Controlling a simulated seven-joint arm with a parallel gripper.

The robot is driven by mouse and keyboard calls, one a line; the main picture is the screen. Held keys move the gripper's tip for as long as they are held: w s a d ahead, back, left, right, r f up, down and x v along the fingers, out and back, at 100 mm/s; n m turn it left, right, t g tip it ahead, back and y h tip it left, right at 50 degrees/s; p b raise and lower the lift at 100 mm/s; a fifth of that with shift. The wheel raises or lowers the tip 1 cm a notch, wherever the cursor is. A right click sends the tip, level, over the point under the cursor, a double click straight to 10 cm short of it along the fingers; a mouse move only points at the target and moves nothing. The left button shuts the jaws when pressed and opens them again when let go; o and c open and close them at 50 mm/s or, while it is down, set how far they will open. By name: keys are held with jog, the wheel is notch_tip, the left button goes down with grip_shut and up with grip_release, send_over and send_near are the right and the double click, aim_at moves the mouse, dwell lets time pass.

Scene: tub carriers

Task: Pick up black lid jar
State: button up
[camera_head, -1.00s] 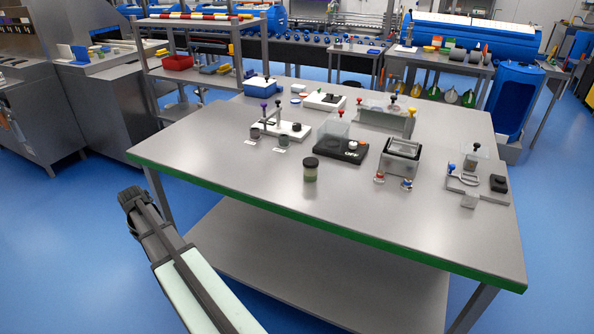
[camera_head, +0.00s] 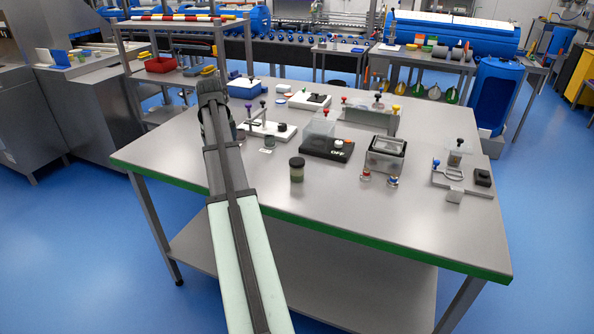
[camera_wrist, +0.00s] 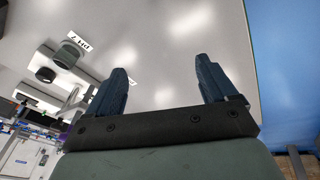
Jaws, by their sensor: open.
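The black lid jar (camera_head: 297,170), with a dark lid and a greenish-grey body, stands upright near the front of the steel table (camera_head: 400,215) in the head view. My arm reaches over the table's left part, left of the jar and apart from it. My gripper (camera_wrist: 160,65) is open in the wrist view, with nothing between its two dark fingers. I cannot make out the black lid jar in the wrist view. The fingertips are not clear in the head view.
Behind the jar are a black device marked OFF (camera_head: 327,146) and a black-rimmed clear box (camera_head: 386,153).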

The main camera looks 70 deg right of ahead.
jog(key=s+d+r+m+g+y, duration=0.1)
jog(key=s+d+r+m, duration=0.2)
jog(key=s, duration=0.9)
notch_tip(320, 180, up, 3)
jog(key=m+y, duration=0.1)
jog(key=y, duration=0.1)
send_over(297, 161)
jog(key=a, duration=0.1)
jog(key=shift+g, duration=0.4)
jog(key=f, duration=0.8)
jog(key=shift+s+f, duration=0.1)
jog(key=shift+s, duration=0.1)
jog(key=shift+w+d+f, duration=0.1)
jog(key=shift+d+f, duration=0.1)
jog(key=shift+f, duration=0.7)
jog(key=shift+w+d+f, duration=0.1)
jog(key=shift+d+f, duration=0.05)
jog(key=shift+f, duration=0.7)
jog(key=shift+d+f, duration=0.2)
jog(key=shift+f, duration=0.7)
jog(key=shift+c, duration=0.2)
jog(key=c, duration=1.1)
jog(key=shift+r, duration=0.15)
jog(key=shift+c, duration=0.2)
